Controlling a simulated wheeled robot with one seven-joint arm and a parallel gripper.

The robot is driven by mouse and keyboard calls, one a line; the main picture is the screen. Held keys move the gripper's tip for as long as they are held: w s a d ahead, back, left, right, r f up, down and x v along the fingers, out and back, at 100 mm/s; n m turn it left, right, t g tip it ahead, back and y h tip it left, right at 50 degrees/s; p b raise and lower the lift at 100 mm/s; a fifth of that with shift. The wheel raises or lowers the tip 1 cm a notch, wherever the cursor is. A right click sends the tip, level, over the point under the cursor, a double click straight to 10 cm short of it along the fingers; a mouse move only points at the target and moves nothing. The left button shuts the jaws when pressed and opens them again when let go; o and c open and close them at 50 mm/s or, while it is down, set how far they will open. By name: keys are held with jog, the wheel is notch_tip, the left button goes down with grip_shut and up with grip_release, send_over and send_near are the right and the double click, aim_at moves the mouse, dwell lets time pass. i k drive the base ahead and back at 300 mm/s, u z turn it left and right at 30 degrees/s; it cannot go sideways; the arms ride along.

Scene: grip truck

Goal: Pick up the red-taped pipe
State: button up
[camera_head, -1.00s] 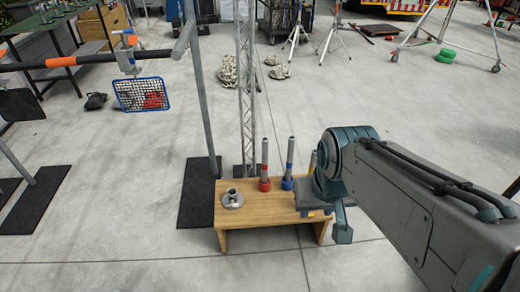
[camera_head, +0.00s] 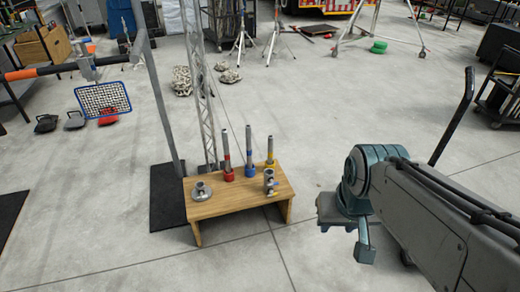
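The red-taped pipe (camera_head: 227,155) stands upright on a low wooden bench (camera_head: 235,207), with a red band and a red base. A blue-taped pipe (camera_head: 249,153) and a yellow-taped pipe (camera_head: 270,150) stand to its right. My gripper (camera_head: 364,252) hangs at the end of my arm, to the right of the bench and apart from it. Only a small part of the gripper shows, and its fingers cannot be made out. Nothing hides the red-taped pipe.
A metal flange piece (camera_head: 201,192) sits on the bench's left side, and a metal valve-like fitting (camera_head: 269,182) on its right. Floor in front is clear.

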aim_at(224, 133)
jog(key=u, duration=0.25)
jog(key=k, duration=0.25)
jog(key=z, duration=0.8)
jog(key=i, duration=1.55)
jog(key=u, duration=1.5)
jog(key=i, duration=0.7)
jog(key=u, duration=0.75)
